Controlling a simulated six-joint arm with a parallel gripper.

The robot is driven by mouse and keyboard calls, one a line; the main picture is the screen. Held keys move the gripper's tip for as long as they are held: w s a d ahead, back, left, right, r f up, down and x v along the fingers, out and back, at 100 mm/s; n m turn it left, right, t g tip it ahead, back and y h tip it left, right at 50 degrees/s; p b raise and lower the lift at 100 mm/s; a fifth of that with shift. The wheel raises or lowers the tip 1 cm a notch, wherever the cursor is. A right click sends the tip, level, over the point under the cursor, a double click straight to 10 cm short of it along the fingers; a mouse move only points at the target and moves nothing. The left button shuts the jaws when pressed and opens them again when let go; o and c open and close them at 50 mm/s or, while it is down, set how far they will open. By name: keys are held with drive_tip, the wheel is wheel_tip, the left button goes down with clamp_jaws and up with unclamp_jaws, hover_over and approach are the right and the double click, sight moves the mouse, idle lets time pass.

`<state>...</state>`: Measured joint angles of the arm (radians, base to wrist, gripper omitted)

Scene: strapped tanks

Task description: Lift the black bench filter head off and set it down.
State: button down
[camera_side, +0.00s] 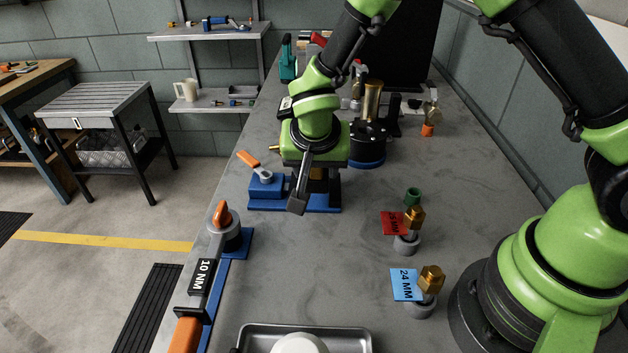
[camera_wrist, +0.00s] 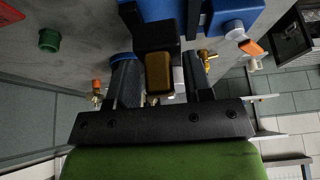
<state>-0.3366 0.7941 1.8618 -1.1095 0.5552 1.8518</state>
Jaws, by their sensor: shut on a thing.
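The black bench filter head (camera_wrist: 157,36) shows in the wrist view as a dark block between my fingers, with a brass-coloured block (camera_wrist: 159,73) against it. My gripper (camera_wrist: 161,22) is shut on the head. Beyond it lies a blue base (camera_wrist: 165,9). In the side view my gripper (camera_side: 308,196) points down over the blue base (camera_side: 265,202), and my wrist and near finger hide most of the head. I cannot tell whether the head touches the base. An orange-handled lever (camera_side: 248,160) stands at the base's left.
A black round fixture (camera_side: 368,135) with a brass column stands behind my gripper. A 10 NM torque wrench (camera_side: 201,275) lies at front left. Two brass fittings (camera_side: 415,219) (camera_side: 430,279) with tags stand at right. A metal tray (camera_side: 253,336) is in front. The middle bench is clear.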

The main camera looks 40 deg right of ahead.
wheel_tip(320, 180, up, 5)
drive_tip(key=shift+r, duration=0.2)
drive_tip(key=s+a+m+g+h, duration=0.1)
drive_tip(key=s+a+m+g, duration=0.3)
drive_tip(key=s+a+m, duration=0.8)
drive_tip(key=shift+s+d+f+n, duration=0.3)
drive_tip(key=shift+f+n, duration=0.2)
drive_tip(key=shift+f, duration=1.4)
drive_tip(key=shift+s+d+f+n, duration=0.3)
drive_tip(key=shift+f+n, duration=0.2)
drive_tip(key=shift+f, duration=1.45)
drive_tip(key=shift+s+d+f+n, duration=0.3)
drive_tip(key=shift+f+n, duration=0.2)
drive_tip(key=shift+f, duration=1.4)
drive_tip(key=shift+c, duration=2.3)
unclamp_jaws()
